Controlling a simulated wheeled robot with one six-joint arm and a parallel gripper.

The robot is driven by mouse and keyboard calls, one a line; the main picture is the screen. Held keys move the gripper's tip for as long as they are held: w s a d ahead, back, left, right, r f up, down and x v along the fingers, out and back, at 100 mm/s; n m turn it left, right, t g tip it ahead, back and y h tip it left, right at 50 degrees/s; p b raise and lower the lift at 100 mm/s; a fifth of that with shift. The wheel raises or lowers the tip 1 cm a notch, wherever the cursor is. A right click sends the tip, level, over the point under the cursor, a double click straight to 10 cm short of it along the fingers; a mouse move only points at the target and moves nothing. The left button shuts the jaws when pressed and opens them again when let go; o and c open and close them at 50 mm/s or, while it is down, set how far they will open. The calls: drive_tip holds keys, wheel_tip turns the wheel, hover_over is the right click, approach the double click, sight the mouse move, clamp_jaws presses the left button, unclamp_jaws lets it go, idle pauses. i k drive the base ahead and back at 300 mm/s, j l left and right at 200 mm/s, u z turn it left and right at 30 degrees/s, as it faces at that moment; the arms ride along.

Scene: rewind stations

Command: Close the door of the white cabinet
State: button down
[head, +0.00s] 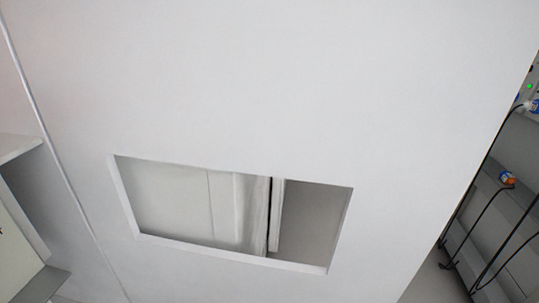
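A large white flat panel (270,90), which looks like the door of the white cabinet, fills most of the head view, close to the camera. It has a rectangular cut-out window (180,202) in its lower middle. A thin seam runs down the panel's left side. Left of the seam, white and grey shelf-like parts (22,148) show, perhaps the cabinet's inside. I cannot tell how far the door stands open. No handle shows. My gripper is not in view.
Through the window, pale upright panels with a dark narrow gap show behind. Beyond the panel's right edge stands grey equipment (512,150) with black hanging cables (487,208), a blue-and-white part (533,106) and an orange-and-blue part (507,179). A little floor shows at the lower right.

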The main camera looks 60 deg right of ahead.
sight(399, 103)
drive_tip(key=k+j+u, duration=0.1)
drive_tip(key=k+u, duration=0.15)
drive_tip(key=k, duration=0.25)
drive_tip(key=k+j+u, duration=0.15)
drive_tip(key=k+u, duration=0.15)
drive_tip(key=k, duration=0.2)
drive_tip(key=l+u, duration=0.15)
drive_tip(key=u, duration=0.25)
drive_tip(key=l+u, duration=0.15)
drive_tip(key=u, duration=0.25)
drive_tip(key=k+l+u, duration=0.1)
drive_tip(key=u, duration=0.25)
drive_tip(key=l+u, duration=0.15)
drive_tip(key=u, duration=0.25)
drive_tip(key=k+l, duration=0.6)
drive_tip(key=l, duration=0.15)
drive_tip(key=k+l, duration=0.55)
drive_tip(key=l, duration=0.2)
drive_tip(key=k+l, duration=0.6)
drive_tip(key=l, duration=0.15)
drive_tip(key=k+l, duration=0.6)
drive_tip(key=l, duration=0.15)
drive_tip(key=k+l, duration=0.55)
drive_tip(key=l, duration=0.2)
drive_tip(key=i+j+u, duration=0.15)
drive_tip(key=j+u, duration=0.15)
